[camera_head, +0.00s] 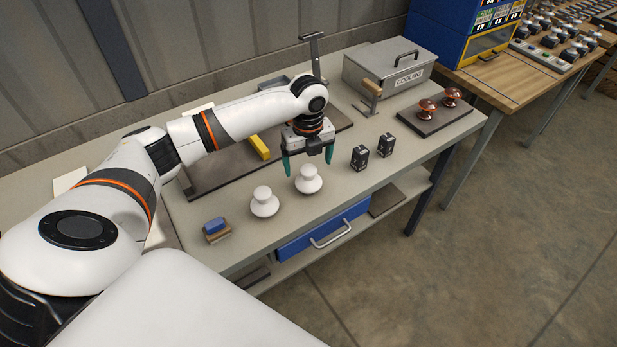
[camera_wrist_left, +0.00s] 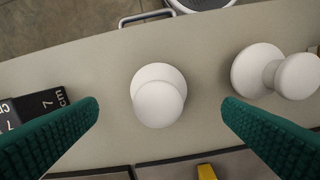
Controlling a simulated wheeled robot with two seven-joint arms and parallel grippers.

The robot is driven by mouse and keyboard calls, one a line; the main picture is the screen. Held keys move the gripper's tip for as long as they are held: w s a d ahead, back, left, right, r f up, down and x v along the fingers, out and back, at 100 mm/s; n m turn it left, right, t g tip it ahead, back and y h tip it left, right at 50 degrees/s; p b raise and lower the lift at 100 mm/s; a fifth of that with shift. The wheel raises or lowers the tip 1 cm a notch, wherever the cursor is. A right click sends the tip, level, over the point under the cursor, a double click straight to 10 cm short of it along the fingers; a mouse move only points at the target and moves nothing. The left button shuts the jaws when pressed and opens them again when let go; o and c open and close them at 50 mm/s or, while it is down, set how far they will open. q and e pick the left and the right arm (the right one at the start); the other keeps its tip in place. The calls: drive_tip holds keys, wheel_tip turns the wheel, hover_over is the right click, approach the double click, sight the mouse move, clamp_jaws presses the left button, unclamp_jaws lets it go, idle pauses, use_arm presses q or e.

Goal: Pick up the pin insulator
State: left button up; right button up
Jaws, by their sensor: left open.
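Two white insulators stand on the grey workbench, the right one (camera_head: 308,179) and the left one (camera_head: 264,202). Each has a wide skirt and a rounded top. My left gripper (camera_head: 308,164) is open, fingers down, above and just behind the right white insulator. In the left wrist view that insulator (camera_wrist_left: 158,96) sits in the gap between the green fingertips, with space on both sides and no contact visible. The other white insulator (camera_wrist_left: 275,72) is outside the fingers at the right. Two reddish-brown insulators (camera_head: 427,108) stand on a dark board. My right gripper is out of view.
Two small black blocks (camera_head: 372,152) stand right of the gripper. A blue block on a brown base (camera_head: 215,229) lies at the left front. A grey toolbox (camera_head: 385,75) stands at the back, and a yellow item (camera_head: 259,147) lies behind the gripper. A blue drawer (camera_head: 325,232) is below the front edge.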

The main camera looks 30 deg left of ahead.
sight(309, 168)
use_arm(q)
wheel_tip(309, 168, down, 5)
drive_tip(key=shift+d+r+p, duration=0.1)
drive_tip(key=shift+p, duration=0.7)
drive_tip(key=shift+f, duration=0.45)
drive_tip(key=shift+c, duration=0.2)
drive_tip(key=shift+w, duration=0.1)
drive_tip(key=c, duration=1.3)
drive_tip(key=shift+r, duration=0.1)
